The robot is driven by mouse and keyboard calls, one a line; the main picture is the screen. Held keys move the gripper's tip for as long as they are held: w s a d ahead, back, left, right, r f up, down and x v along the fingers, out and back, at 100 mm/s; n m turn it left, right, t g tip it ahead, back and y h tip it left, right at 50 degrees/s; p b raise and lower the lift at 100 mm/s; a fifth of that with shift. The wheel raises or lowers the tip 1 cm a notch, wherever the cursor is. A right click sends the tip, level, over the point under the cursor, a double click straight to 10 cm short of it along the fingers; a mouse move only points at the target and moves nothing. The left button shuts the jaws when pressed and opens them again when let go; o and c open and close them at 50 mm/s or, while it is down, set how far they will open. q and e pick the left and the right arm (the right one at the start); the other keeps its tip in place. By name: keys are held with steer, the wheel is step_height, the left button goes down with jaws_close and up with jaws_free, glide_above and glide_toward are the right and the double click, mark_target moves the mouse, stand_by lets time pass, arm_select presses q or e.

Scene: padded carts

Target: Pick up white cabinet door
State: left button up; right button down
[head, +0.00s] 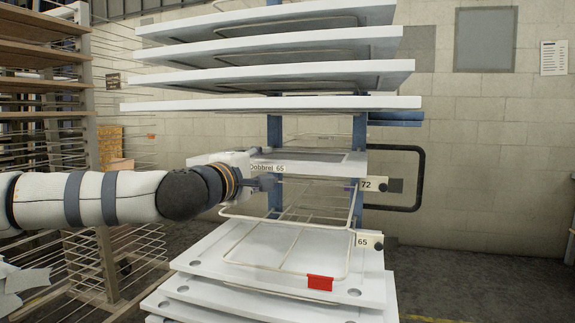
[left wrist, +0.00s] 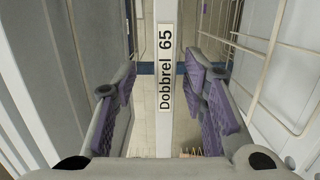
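A white cabinet door (head: 322,170) lies flat on the middle level of the cart, with a "Dobbrel 65" label on its front edge. In the left wrist view this edge (left wrist: 165,135) runs upright through the middle of the picture. My left gripper (head: 266,178) is at the front edge by the label. Its purple-padded fingers (left wrist: 160,78) are spread on both sides of the edge, with gaps between pads and door. My right gripper is not in view.
Several white panels (head: 270,104) are stacked on wire shelves above. More white panels (head: 285,262) lie below, under a wire shelf with a red tag (head: 320,283). A wooden rack (head: 100,200) stands at left. A black handle (head: 420,180) sticks out at right; floor beyond is clear.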

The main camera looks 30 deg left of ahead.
arm_select(q)
steer(key=w, duration=0.2)
steer(key=w+f, duration=0.1)
steer(key=w, duration=0.1)
steer(key=shift+w+a+b, duration=0.15)
steer(key=shift+a+b, duration=0.05)
steer(key=shift+b, duration=0.2)
steer(key=shift+r, duration=0.3)
jaws_close()
steer(key=shift+r, duration=0.1)
steer(key=shift+r, duration=0.1)
